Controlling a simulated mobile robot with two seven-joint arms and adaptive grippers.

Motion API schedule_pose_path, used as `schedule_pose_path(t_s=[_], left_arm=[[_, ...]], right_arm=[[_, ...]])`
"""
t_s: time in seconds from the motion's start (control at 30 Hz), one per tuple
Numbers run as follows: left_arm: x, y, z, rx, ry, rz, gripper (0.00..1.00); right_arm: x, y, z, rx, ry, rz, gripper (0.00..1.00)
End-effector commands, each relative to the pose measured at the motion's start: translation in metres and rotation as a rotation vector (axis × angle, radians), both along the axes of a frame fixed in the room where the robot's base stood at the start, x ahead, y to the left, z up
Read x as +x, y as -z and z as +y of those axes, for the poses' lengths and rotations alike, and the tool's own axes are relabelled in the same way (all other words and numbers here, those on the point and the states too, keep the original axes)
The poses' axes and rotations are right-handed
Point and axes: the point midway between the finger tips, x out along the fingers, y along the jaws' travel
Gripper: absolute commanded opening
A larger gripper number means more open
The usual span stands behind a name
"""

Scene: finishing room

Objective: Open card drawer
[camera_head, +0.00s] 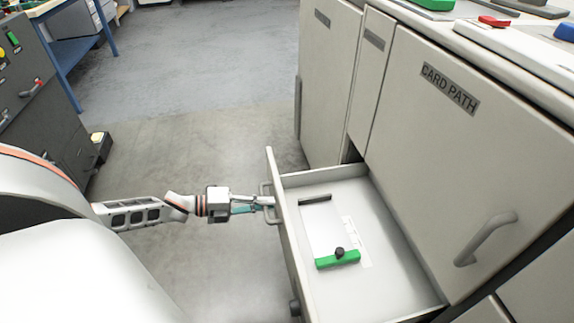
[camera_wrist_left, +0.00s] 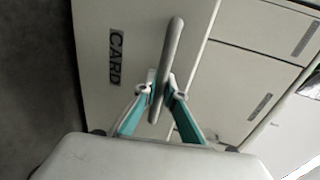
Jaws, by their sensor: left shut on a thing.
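The card drawer (camera_head: 382,228) is pulled out from the white cabinet in the head view. Its inside shows, with a green block with a black knob (camera_head: 338,259) and a dark bar (camera_head: 315,197) on its floor. My left gripper (camera_head: 266,201) is shut on the drawer's handle (camera_head: 267,190), on the outer side of the drawer front. In the left wrist view the two teal-lined fingers (camera_wrist_left: 160,92) close around the long grey handle (camera_wrist_left: 172,55), beside a label reading CARD (camera_wrist_left: 116,57). My right gripper is not in view.
A closed door labelled CARD PATH (camera_head: 450,88) with a grey handle (camera_head: 485,238) stands right of the drawer. A dark grey cabinet (camera_head: 50,130) and a blue bench (camera_head: 70,50) stand at the left. The concrete floor (camera_head: 200,60) between is clear.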

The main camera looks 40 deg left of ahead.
Motion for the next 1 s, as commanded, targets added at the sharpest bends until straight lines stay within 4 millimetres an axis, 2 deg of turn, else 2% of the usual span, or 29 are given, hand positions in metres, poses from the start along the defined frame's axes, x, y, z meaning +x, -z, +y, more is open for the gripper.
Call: schedule_pose_path(t_s=[0.2,0.43,0.67,0.7,0.73,1.0], left_arm=[[-0.018,-0.001,0.014,-0.002,0.002,0.000,0.00],[-0.021,-0.001,0.017,-0.002,0.002,-0.001,0.00],[-0.021,-0.001,0.017,-0.002,0.001,-0.001,0.00],[-0.021,-0.001,0.017,-0.002,0.001,-0.001,0.20],[-0.021,-0.001,0.017,-0.002,0.001,-0.001,0.27],[-0.021,0.000,0.017,-0.002,0.001,-0.001,0.27]], right_arm=[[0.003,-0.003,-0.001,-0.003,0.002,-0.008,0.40],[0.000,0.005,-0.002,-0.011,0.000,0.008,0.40],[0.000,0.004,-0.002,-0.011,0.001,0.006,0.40],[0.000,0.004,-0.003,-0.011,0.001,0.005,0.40],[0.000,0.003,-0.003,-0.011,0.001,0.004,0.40],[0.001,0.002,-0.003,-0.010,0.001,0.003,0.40]])
